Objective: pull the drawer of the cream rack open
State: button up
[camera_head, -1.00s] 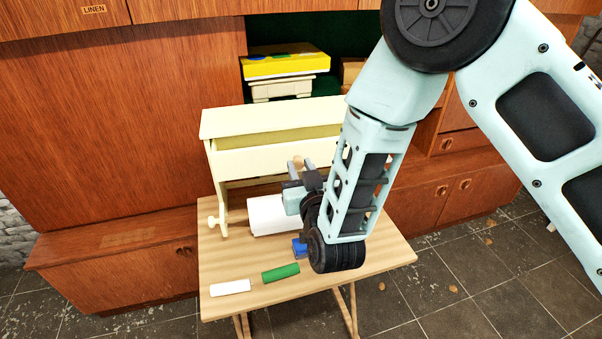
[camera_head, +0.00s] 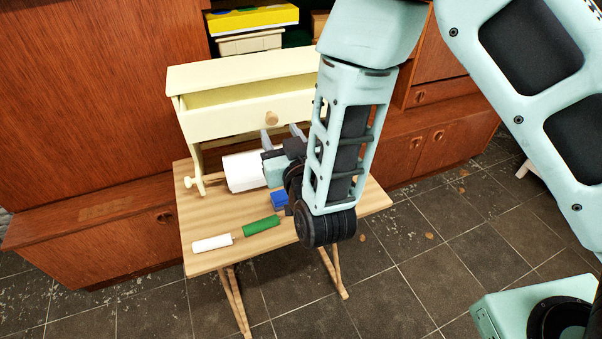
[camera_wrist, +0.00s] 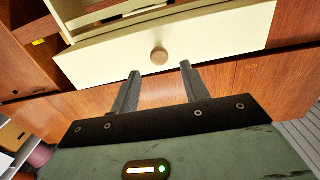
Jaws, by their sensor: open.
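The cream rack (camera_head: 245,70) stands on the small wooden table (camera_head: 215,259). Its drawer front (camera_head: 225,119) carries a round wooden knob (camera_head: 271,118), also clear in the wrist view (camera_wrist: 159,56). A shaded olive strip shows between the rack's top board and the drawer front's upper edge, so the drawer appears to stand partly out. My gripper (camera_head: 283,137) is open and empty, just below and in front of the knob. In the wrist view, my fingertips (camera_wrist: 160,71) point at the drawer front, with the knob beyond them, apart from both fingers.
A blue block (camera_head: 279,201), a green cylinder (camera_head: 261,226) and a white cylinder (camera_head: 212,243) lie toward the table's front. The wooden wall unit (camera_head: 90,100) stands behind. Tiled floor is open at right.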

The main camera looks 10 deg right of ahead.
jog(key=p+v, duration=0.3)
jog(key=v, duration=1)
jog(key=shift+s, duration=0.2)
jog(key=s+a+r+n+g, duration=0.2)
jog(key=s+r+g, duration=0.15)
jog(key=g, duration=0.95)
jog(key=s+d+r+n+g+h, duration=0.2)
jog(key=s+d+r+g+h, duration=0.1)
jog(key=s+d, duration=0.6)
jog(key=shift+d+r+n+g+h, duration=0.4)
jog(key=shift+d+r+g, duration=0.35)
jog(key=shift+d, duration=0.4)
